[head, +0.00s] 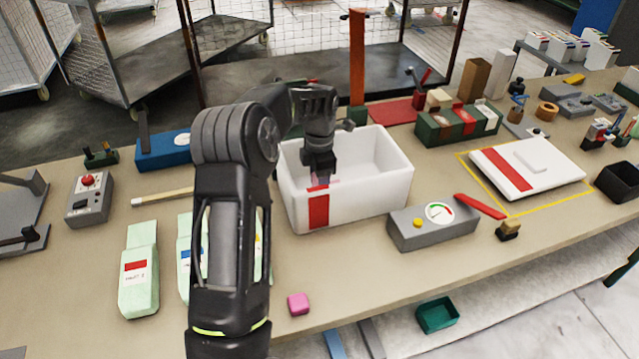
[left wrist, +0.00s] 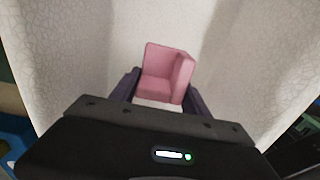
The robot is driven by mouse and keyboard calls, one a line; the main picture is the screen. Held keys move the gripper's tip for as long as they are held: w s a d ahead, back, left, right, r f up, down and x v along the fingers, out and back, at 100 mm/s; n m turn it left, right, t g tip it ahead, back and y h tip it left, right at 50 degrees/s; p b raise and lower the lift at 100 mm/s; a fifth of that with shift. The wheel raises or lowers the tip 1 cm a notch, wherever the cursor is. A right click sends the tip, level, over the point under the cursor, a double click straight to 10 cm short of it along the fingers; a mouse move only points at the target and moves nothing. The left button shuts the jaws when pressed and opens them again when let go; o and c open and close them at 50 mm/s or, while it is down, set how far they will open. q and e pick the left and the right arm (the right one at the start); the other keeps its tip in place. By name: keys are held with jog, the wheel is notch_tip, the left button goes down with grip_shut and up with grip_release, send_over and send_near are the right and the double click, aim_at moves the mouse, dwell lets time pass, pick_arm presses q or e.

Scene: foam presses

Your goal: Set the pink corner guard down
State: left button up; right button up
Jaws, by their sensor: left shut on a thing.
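The pink corner guard (left wrist: 165,78) is between the fingers of my left gripper (left wrist: 165,95), which is shut on it. In the left wrist view, its inner corner faces up and pale bin walls surround it. In the head view, my left gripper (head: 320,172) reaches down inside the white bin (head: 390,195) with the red label, near its left end. Only a small pinkish part of the guard shows there; the bin wall and gripper hide the rest. I cannot tell whether the guard touches the bin floor. My right gripper is not in view.
A small pink block (head: 298,303) lies near the table's front edge. A grey gauge box (head: 433,224) stands close to the bin's right front. A white case (head: 527,166) lies at the right inside yellow lines.

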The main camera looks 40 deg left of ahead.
pick_arm(q)
jog(key=shift+f, duration=0.15)
jog(key=o, duration=1.3)
notch_tip(320, 180, up, 12)
jog(key=shift+r, duration=0.2)
